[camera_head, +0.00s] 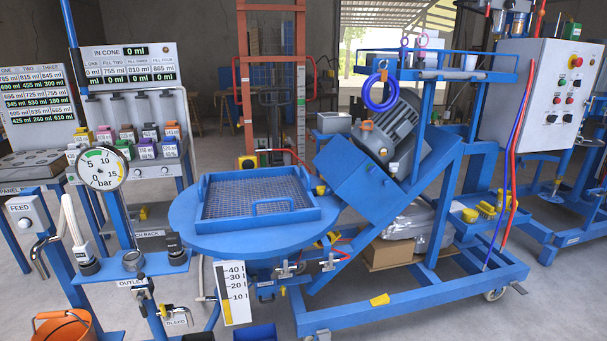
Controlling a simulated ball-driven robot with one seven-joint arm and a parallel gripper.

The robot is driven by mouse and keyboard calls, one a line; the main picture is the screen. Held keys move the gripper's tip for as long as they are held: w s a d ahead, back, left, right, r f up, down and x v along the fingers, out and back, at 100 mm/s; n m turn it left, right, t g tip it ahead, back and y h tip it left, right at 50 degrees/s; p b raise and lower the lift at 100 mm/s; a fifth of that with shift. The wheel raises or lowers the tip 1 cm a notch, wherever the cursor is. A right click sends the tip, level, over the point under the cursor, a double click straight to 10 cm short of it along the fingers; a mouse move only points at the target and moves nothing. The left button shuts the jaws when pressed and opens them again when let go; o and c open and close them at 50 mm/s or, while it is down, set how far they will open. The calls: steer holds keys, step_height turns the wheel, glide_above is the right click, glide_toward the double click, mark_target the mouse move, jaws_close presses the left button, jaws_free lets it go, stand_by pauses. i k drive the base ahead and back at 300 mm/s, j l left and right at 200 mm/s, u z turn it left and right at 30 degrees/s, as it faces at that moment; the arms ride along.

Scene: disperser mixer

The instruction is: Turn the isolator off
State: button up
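A grey control cabinet (535,95) stands at the upper right. On its front, a red knob on a yellow plate (575,61) looks like the isolator, but no label on it can be read. Its turned position is too small to tell. Other small red, green and dark buttons (571,92) sit below it on the same face.
The blue mixer frame with its round table (250,238), mesh-floored tray and tilted motor (388,135) fills the middle. Red and blue hoses (512,165) hang before the cabinet. Gauge (103,168) and feed panels stand left, an orange bucket (62,327) lower left. Floor is bare at lower right.

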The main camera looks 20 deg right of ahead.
mark_target(550, 119)
steer(key=i+z, duration=0.4)
steer(key=i, duration=0.2)
steer(key=i+z, duration=0.4)
steer(key=i, duration=0.15)
steer(key=i+j+z, duration=0.4)
steer(key=i, duration=0.15)
steer(key=i+l+z, duration=0.2)
steer(key=i+z, duration=1)
steer(key=k+l, duration=0.05)
steer(key=k, duration=0.05)
